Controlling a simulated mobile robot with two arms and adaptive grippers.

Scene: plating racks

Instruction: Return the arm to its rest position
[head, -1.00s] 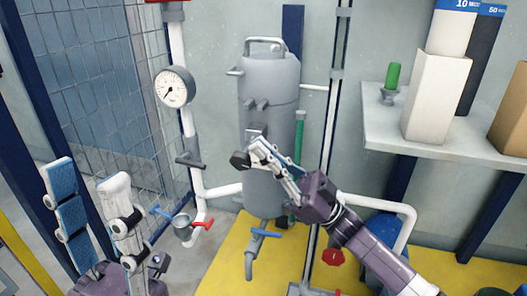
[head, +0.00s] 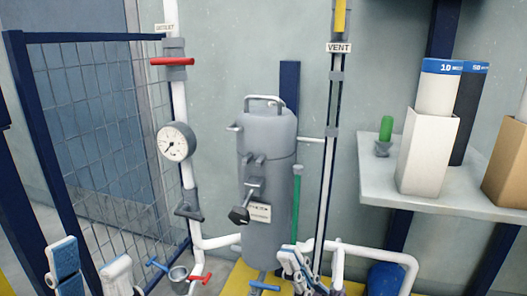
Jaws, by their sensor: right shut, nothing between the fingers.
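My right gripper (head: 287,258) is low in the head view, in front of the foot of the grey tank. Its fingers are shut with nothing between them, and its arm runs out of the bottom of the picture. My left gripper (head: 90,262) is at the lower left corner, its two fingers wide apart and empty. The grey tank (head: 267,140) stands upright at the centre. A lever with a black knob (head: 239,215) sticks out from its front, clear of my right gripper.
A pressure gauge (head: 176,142) and a red-handled valve (head: 172,62) sit on the white pipe to the left. A mesh fence (head: 100,130) stands further left. A shelf (head: 440,195) with boxes juts out at the right. Blue (head: 264,286) and red handles sit low down.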

